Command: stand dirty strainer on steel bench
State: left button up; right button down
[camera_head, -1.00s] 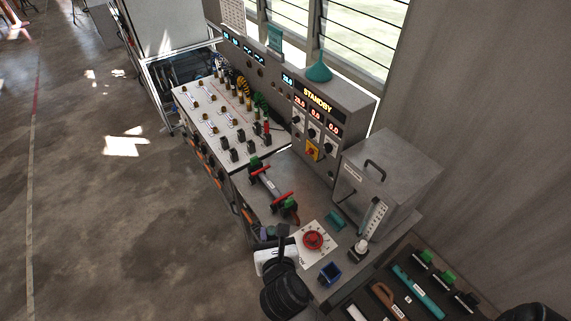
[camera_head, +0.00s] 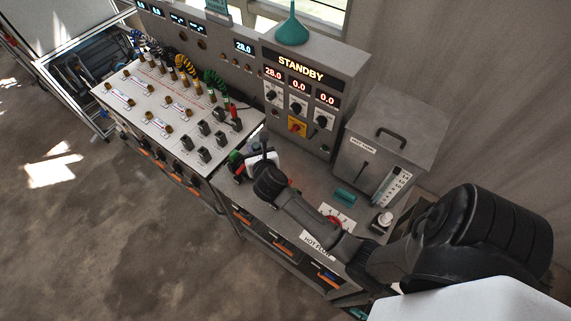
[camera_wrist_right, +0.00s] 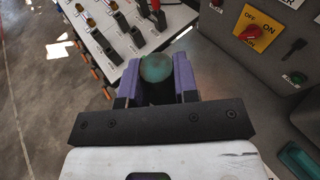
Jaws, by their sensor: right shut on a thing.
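My right gripper (camera_head: 252,160) is over the far left part of the steel bench (camera_head: 312,180), near the sloping switch panel. In the right wrist view its purple fingers (camera_wrist_right: 156,78) are shut on a dark thing with a round, dull teal top, which appears to be the dirty strainer (camera_wrist_right: 157,67). Its lower part is hidden by the fingers and wrist, so I cannot tell whether it touches the bench. A red and dark fitting (camera_head: 236,168) shows beside the gripper, partly hidden. My left gripper is not in view.
The switch panel (camera_head: 165,112) stands left of the gripper, the STANDBY console (camera_head: 310,85) behind. A grey hot tank (camera_head: 385,140) is at the right. A teal block (camera_head: 345,196) and a red dial (camera_head: 333,222) lie on the bench, the dial partly behind my arm.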

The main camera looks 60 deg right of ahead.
jog(key=s+d+f+m+g+h+b, duration=0.15)
jog(key=d+f, duration=0.25)
jog(key=d, duration=0.4)
jog(key=d+f+m+b, duration=0.15)
jog(key=d+f, duration=0.25)
jog(key=d, duration=0.4)
notch_tip(320, 180, down, 10)
jog(key=b, duration=0.3)
jog(key=shift+d+n+b, duration=0.2)
jog(key=shift+n+b, duration=0.15)
jog(key=shift+n, duration=0.05)
jog(key=shift+w+f+g+h, duration=0.1)
jog(key=shift+f+g+h, duration=0.05)
jog(key=shift+g+h, duration=0.1)
jog(key=shift+f, duration=0.15)
jog(key=c, duration=0.9)
grip_release()
jog(key=shift+o, duration=0.2)
